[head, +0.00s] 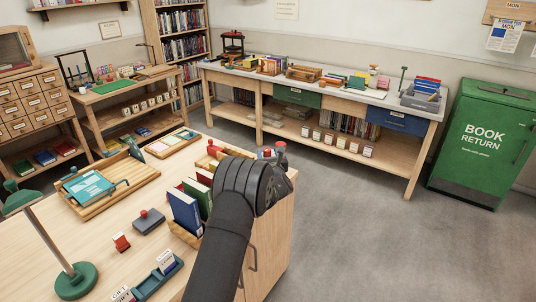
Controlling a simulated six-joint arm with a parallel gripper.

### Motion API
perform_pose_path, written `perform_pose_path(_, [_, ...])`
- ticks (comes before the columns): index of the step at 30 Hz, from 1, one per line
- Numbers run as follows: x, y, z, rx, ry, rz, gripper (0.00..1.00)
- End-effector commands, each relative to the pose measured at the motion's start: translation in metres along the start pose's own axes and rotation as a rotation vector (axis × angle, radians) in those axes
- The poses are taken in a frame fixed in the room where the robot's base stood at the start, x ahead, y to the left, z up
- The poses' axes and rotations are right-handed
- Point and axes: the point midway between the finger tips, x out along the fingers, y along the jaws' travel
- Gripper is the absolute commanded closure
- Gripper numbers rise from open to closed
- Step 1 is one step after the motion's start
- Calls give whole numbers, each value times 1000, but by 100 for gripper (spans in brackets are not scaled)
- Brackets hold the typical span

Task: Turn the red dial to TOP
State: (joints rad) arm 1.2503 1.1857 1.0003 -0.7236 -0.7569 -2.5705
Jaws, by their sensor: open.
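My arm reaches up from the bottom edge, and my gripper (275,163) is at the right edge of the near wooden desk (142,255). It is open, with its fingers mostly hidden behind my dark wrist. A small red thing (266,152) shows just beside and beyond the wrist; I cannot tell if it is the dial. Another small red knob (212,149) sits on a wooden piece at the desk's far edge, left of my wrist. No TOP mark is readable. I see nothing held.
Upright books (185,211) stand close left of my arm. A wooden tray (138,188), a red-knobbed block (149,220), a teal card holder (158,278) and a green lamp (75,280) share the desk. A long workbench (415,105) and green book-return bin (484,145) stand beyond open floor.

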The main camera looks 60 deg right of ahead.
Motion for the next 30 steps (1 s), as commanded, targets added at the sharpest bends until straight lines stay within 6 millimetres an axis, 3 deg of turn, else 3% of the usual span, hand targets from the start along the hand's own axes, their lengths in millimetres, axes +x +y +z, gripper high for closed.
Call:
perform_pose_path(12, [6, 0, 0, 0, 1, -1, 48])
perform_pose_path(19, [6, 0, 0, 0, 1, -1, 93])
perform_pose_path(30, [7, 2, 1, 1, -5, -77, 93])
